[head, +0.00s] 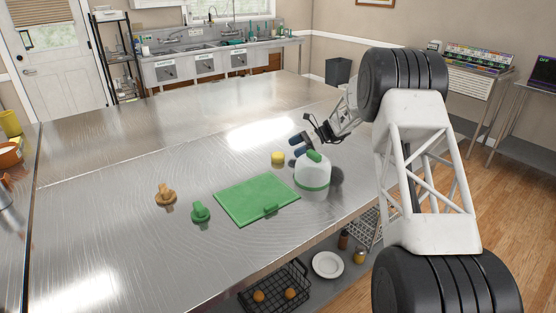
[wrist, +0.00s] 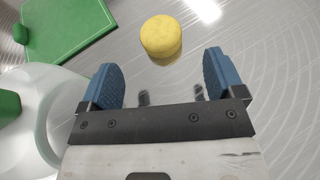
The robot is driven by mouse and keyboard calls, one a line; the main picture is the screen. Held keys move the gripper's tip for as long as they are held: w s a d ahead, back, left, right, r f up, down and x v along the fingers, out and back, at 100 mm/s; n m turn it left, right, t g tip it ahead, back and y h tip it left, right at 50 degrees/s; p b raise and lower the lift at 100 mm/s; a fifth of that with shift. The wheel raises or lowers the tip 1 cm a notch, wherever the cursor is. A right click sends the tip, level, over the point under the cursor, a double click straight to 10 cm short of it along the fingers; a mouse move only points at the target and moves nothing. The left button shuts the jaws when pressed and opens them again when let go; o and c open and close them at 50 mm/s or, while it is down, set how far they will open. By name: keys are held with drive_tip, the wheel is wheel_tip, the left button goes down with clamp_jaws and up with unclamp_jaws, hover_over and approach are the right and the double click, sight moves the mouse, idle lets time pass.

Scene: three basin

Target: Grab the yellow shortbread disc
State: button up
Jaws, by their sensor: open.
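The yellow shortbread disc (head: 278,158) lies on the steel table, just past the far right corner of the green cutting board. In the wrist view the disc (wrist: 161,38) sits beyond my fingertips, roughly centred between them. My gripper (head: 300,145) is open and empty, with blue finger pads, close to the disc on its right side in the head view. In the wrist view both fingers (wrist: 162,80) are spread apart and do not touch the disc.
A white container with a green lid (head: 312,178) stands close to my gripper. The green cutting board (head: 240,205) lies left of it. A green item (head: 201,212) and an orange-brown item (head: 165,195) stand farther left. The table behind the disc is clear.

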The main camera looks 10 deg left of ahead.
sight(279, 154)
drive_tip(key=shift+x, duration=1.25)
drive_tip(key=shift+x, duration=2.65)
drive_tip(key=shift+r, duration=0.1)
drive_tip(key=c, duration=1)
drive_tip(key=shift+r, duration=0.15)
